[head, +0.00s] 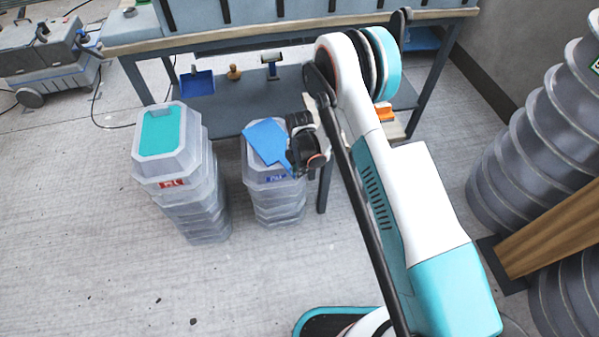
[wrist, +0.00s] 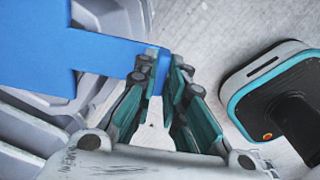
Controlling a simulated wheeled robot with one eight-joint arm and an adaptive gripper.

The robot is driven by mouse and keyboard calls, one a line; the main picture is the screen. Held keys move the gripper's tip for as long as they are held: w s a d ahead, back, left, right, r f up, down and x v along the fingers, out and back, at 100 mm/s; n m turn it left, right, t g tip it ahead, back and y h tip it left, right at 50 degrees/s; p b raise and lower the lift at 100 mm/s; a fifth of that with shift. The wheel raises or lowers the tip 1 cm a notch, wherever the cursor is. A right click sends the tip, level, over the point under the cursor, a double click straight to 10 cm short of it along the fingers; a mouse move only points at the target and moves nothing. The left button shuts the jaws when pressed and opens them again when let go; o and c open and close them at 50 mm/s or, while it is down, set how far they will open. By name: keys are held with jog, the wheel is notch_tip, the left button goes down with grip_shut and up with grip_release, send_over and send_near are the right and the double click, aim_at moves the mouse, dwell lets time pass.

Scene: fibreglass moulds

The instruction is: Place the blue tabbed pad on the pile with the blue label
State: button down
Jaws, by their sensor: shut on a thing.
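The blue tabbed pad (head: 267,140) is held over the top of the pile with the blue label (head: 275,206). Whether the pad touches the pile's top I cannot tell. My gripper (head: 294,164) is shut on the pad's tab, at the pad's right side. In the wrist view the pad (wrist: 75,50) spreads to the left of my gripper (wrist: 158,62), with its tab between the fingertips. The blue label (head: 276,178) is on the pile's front face below the pad. Part of the pile's top is hidden by the pad and gripper.
A taller pile with a red label (head: 205,205) stands to the left, with a teal pad (head: 161,132) on top. A workbench (head: 290,36) with a lower shelf is behind the piles. Large ribbed grey moulds (head: 545,125) stand at right. Floor at front left is clear.

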jog(key=c, duration=1.7)
grip_release()
jog(key=shift+o, duration=0.2)
